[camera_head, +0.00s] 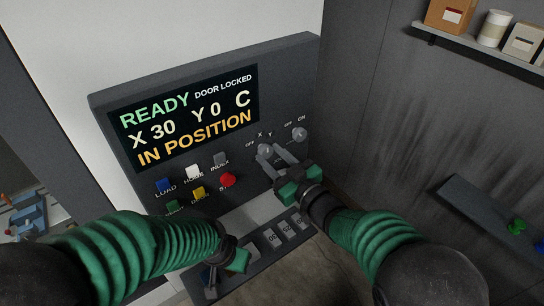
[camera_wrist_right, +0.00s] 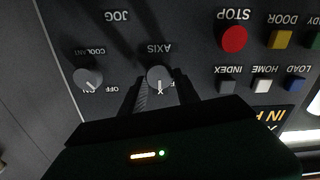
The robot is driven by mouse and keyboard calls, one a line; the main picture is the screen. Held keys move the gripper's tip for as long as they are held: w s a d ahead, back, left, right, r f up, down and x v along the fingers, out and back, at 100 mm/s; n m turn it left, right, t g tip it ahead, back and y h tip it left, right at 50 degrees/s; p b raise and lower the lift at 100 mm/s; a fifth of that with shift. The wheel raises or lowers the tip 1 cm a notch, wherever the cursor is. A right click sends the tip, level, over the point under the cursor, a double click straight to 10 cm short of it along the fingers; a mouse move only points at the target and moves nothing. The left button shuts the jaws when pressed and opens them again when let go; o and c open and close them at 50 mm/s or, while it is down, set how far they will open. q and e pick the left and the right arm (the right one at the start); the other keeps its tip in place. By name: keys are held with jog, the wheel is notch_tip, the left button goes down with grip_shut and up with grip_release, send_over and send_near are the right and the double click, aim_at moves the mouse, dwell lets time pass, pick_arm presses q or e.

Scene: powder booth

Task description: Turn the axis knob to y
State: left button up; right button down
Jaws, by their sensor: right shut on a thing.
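The axis knob (camera_head: 265,150) is a round grey knob on the control panel, with OFF, X and Y marked above it. In the wrist view the axis knob (camera_wrist_right: 159,76) appears upside down, its white pointer line toward the X mark; the Y mark is hidden there. My right gripper (camera_head: 268,153) is shut on the axis knob, one finger on each side; its fingers also show in the wrist view (camera_wrist_right: 160,88). My left gripper (camera_head: 213,277) is low by the panel's lower ledge, apart from the knob, its fingers small and dark.
The coolant knob (camera_head: 299,133) is close right of the axis knob. The red stop button (camera_head: 228,180) and several coloured buttons are to the left. The screen (camera_head: 185,118) reads READY, DOOR LOCKED, X 30, Y 0, IN POSITION. A shelf (camera_head: 480,47) is upper right.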

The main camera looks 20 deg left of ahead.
jog(key=shift+m, duration=0.3)
jog(key=shift+w+m+b, duration=0.1)
jog(key=shift+m+b, duration=0.35)
jog(key=shift+m, duration=0.05)
jog(key=m, duration=0.2)
jog(key=shift+d+m+b, duration=0.1)
jog(key=shift+m+b, duration=0.2)
jog(key=shift+w+r+m, duration=0.1)
jog(key=shift+m, duration=2.7)
